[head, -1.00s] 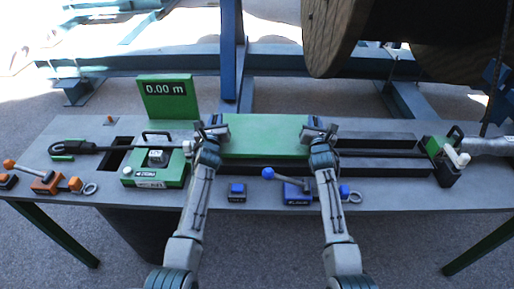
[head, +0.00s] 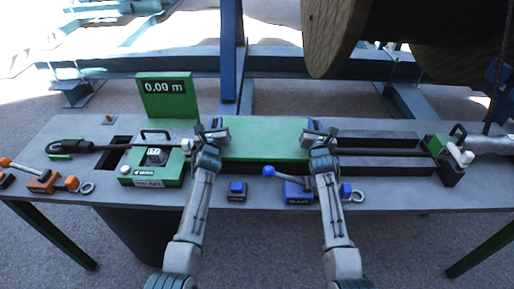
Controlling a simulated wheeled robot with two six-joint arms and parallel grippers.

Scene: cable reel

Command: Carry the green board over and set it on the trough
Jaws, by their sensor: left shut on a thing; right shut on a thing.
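The green board (head: 265,138) is a flat slab at the middle of the bench, level as far as I can see. My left gripper (head: 218,133) is shut on its left end and my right gripper (head: 309,134) is shut on its right end. The trough (head: 385,150) is a long dark channel with raised walls, running right from under the board. The board covers the trough's left part; I cannot tell whether the two touch.
A green measuring unit (head: 156,165) and a "0.00 m" display (head: 166,97) stand left of the board. A green clamp block (head: 448,160) stands at the trough's right end. A blue-handled tool (head: 297,189) and a small blue block (head: 237,190) lie in front. A wooden reel (head: 335,35) stands behind.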

